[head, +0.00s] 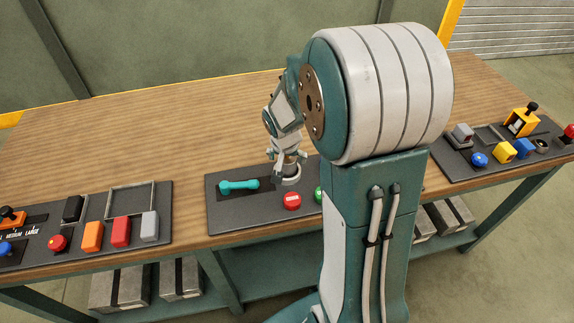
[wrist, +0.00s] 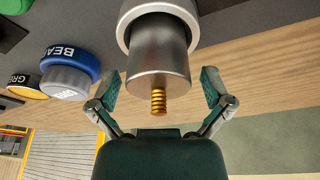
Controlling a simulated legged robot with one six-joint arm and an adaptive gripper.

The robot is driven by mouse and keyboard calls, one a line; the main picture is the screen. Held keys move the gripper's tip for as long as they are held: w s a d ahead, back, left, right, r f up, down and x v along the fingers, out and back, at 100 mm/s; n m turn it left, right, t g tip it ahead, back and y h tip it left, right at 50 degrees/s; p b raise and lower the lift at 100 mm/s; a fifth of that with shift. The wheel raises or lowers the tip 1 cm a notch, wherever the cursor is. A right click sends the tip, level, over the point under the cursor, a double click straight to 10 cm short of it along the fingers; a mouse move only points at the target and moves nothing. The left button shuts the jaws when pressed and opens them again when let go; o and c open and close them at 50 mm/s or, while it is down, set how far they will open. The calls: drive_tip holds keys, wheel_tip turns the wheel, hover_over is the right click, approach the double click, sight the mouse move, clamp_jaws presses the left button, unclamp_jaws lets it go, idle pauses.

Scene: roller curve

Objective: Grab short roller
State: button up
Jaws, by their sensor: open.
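A silver metal cylinder, which looks like the short roller (wrist: 158,60), stands upright with its lower end in a pale round ring (wrist: 124,28). A brass threaded stub sticks out of its free end. In the head view the roller (head: 289,168) is partly hidden by my gripper (head: 287,156) above the middle dark mat. In the wrist view my gripper (wrist: 161,87) is open, with one finger on each side of the roller. Gaps show between both fingers and the metal.
A teal dumbbell-shaped part (head: 238,185) lies left of the roller. A red round button (head: 292,201) and a green one (head: 318,195) are in front. Trays of coloured parts lie left and right; the table behind is clear.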

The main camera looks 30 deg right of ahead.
drive_tip(key=c, duration=1.3)
drive_tip(key=shift+r, duration=0.15)
